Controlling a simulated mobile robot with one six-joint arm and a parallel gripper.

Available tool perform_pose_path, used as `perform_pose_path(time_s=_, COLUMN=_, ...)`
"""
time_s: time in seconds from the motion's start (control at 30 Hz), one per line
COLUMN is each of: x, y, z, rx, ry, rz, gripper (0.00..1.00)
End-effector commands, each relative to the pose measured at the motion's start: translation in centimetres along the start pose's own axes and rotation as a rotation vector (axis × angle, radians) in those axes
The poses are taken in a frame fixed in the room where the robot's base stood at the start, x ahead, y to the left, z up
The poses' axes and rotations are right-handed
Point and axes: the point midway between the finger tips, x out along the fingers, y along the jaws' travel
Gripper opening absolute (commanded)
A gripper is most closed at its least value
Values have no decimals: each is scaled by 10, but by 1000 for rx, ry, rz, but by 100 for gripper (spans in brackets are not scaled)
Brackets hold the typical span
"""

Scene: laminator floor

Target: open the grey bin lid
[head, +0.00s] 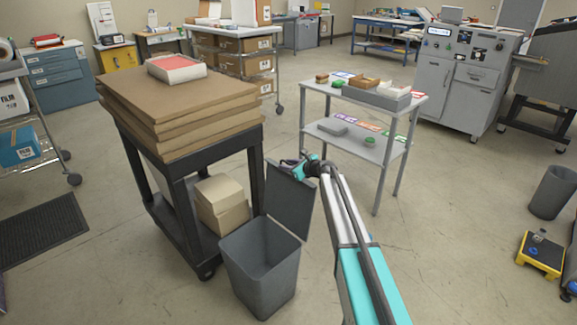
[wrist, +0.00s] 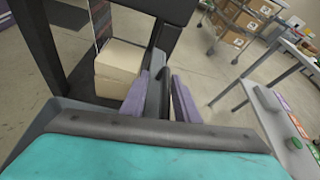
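The grey bin (head: 259,276) stands on the floor beside the black cart, its top uncovered and its inside visible. Its grey lid (head: 290,203) stands nearly upright at the bin's back right rim. My gripper (head: 287,163) is at the lid's top edge in the head view, partly hidden there. In the wrist view the purple fingers of my gripper (wrist: 160,90) are apart. A narrow dark grey bar shows between them, close to the left finger; I cannot tell whether it is part of the lid or whether it is touched.
The black cart (head: 187,190) with stacked brown boards (head: 180,105) is left of the lid, with boxes (head: 221,204) on its lower shelf. A grey two-tier table (head: 364,146) stands behind to the right. Floor at the front right is clear up to a yellow scale (head: 540,254).

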Motion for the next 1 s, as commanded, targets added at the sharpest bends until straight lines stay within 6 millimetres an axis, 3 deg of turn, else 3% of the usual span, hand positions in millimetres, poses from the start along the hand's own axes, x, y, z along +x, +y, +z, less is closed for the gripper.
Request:
perform_pose_path(time_s=0.37, x=-14, y=2, z=1, rx=-1, ry=-1, rz=2, gripper=28)
perform_pose_path(time_s=1.0, x=-88, y=2, z=0, rx=0, ry=0, rz=0, gripper=28)
